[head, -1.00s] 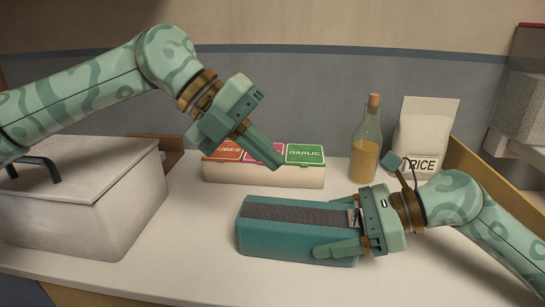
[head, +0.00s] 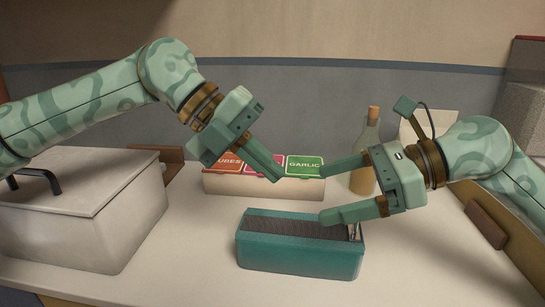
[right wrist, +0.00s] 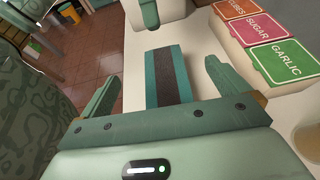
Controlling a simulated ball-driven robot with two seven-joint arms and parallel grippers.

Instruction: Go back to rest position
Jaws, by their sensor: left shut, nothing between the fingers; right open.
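My left gripper (head: 279,177) is shut and empty, held in the air in front of the spice box with its fingertips pointing down and right. My right gripper (head: 322,196) is open and empty, raised above and behind the right end of a teal box with a dark ribbed top (head: 298,258). The teal box stands on the counter, apart from both grippers as far as I can tell. In the right wrist view the teal box (right wrist: 151,82) lies beyond and between the two open fingers.
A spice box (head: 262,187) with coloured lids, one marked GARLIC, stands at the back. An oil bottle (head: 371,140) and a pale bag (head: 432,122) stand behind my right arm. A white lidded box (head: 125,215) fills the left.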

